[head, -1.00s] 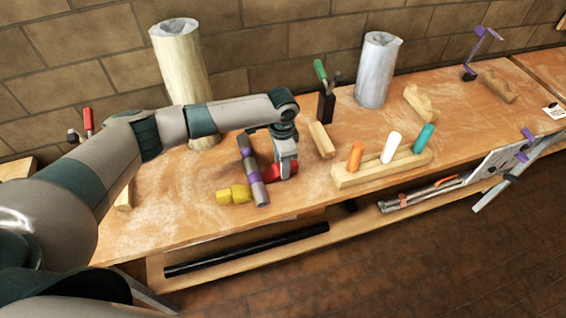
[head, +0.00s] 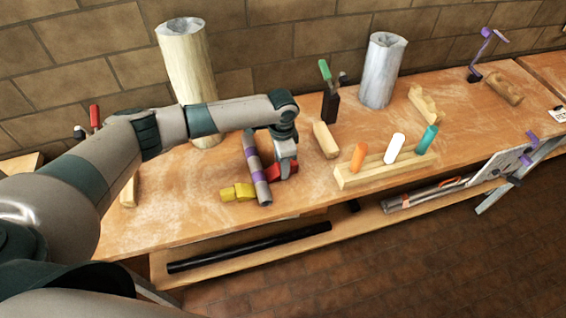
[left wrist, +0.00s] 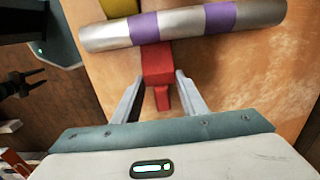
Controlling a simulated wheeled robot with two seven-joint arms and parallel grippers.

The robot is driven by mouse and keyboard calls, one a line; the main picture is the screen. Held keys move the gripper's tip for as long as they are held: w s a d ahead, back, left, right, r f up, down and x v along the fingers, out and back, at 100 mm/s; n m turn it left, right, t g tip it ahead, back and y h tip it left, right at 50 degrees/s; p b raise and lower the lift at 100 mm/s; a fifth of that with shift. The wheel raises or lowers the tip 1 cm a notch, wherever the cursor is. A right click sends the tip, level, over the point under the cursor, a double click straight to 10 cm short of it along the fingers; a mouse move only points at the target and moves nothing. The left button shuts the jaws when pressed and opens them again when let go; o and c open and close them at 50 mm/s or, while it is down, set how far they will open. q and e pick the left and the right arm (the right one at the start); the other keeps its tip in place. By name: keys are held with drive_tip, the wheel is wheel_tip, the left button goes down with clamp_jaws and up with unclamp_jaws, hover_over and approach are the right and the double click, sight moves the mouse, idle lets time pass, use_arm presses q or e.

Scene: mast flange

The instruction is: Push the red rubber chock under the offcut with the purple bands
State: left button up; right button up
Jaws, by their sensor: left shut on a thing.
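The offcut with the purple bands (head: 253,160) is a grey metal tube lying on the workbench; it also crosses the top of the left wrist view (left wrist: 188,24). The red rubber chock (left wrist: 157,66) lies at its near side in the wrist view. Its far end meets the tube's edge there, and I cannot tell how far it reaches underneath. In the head view the chock (head: 276,173) is right of the tube, partly covered by my gripper. My left gripper (left wrist: 158,80) points down, shut on the chock's narrow rear tab. My right gripper is not in view.
A yellow chock (head: 238,192) sits on the tube's other side. A wooden holder (head: 372,174) with orange, white and teal pegs stands to the right. A wood block (head: 325,140) and a dark box (head: 330,106) with a green-handled tool are behind. The bench's front edge is close.

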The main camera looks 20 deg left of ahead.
use_arm(q)
drive_tip(key=shift+s+a, duration=0.1)
drive_tip(key=shift+a, duration=0.05)
drive_tip(key=o, duration=1.2)
drive_tip(key=shift+r, duration=0.1)
drive_tip(key=shift+r, duration=0.6)
drive_tip(key=shift+r+b, duration=2.65)
drive_tip(key=shift+r, duration=5.35)
